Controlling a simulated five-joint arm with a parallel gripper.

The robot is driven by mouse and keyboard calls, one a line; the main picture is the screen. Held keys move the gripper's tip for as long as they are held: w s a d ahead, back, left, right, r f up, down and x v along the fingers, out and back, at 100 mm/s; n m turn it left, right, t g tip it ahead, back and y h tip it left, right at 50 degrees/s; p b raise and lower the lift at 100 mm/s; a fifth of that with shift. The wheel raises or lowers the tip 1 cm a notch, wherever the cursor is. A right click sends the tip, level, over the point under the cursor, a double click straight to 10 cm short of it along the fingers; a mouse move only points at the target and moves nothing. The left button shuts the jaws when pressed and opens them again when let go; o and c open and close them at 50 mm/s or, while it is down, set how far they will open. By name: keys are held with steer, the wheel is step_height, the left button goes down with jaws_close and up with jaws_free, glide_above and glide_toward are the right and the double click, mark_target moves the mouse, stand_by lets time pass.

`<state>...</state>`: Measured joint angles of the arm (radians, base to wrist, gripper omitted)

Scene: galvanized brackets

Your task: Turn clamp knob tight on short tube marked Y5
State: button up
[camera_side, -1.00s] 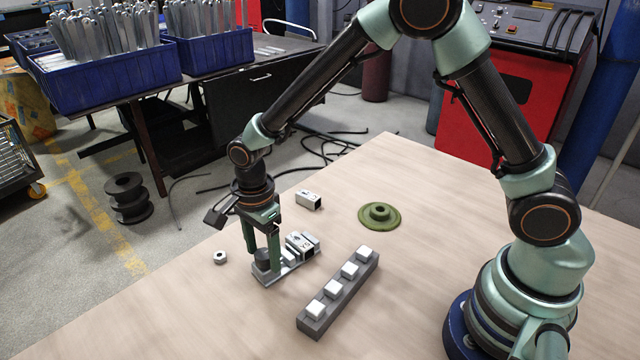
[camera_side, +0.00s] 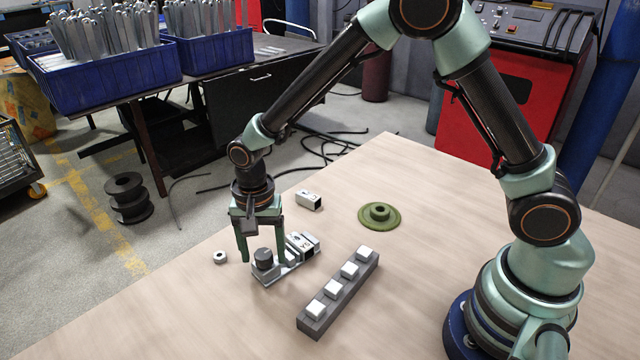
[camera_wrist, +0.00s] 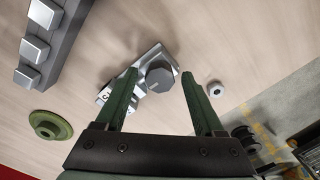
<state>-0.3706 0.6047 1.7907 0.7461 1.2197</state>
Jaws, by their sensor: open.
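The clamp (camera_side: 270,277) is a flat grey metal base on the table. Its dark faceted knob (camera_side: 263,258) stands upright at the near-left end. In the wrist view the knob (camera_wrist: 160,75) shows as a grey polygon. A short pale tube (camera_side: 301,246) with a dark mark sits at the clamp's other end; I cannot read the mark surely. In the wrist view my left finger partly hides that end. My gripper (camera_side: 262,255) points down with its fingers open, one either side of the knob. In the wrist view clear gaps show between the knob and both fingertips (camera_wrist: 160,79).
Another short pale tube (camera_side: 308,200) lies behind the clamp. A small nut (camera_side: 220,257) lies to the left. A green flanged disc (camera_side: 379,216) and a dark bar (camera_side: 316,325) with several white blocks lie to the right. The table's front left is clear.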

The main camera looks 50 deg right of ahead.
steer(key=n, duration=1)
stand_by(0.4)
jaws_close()
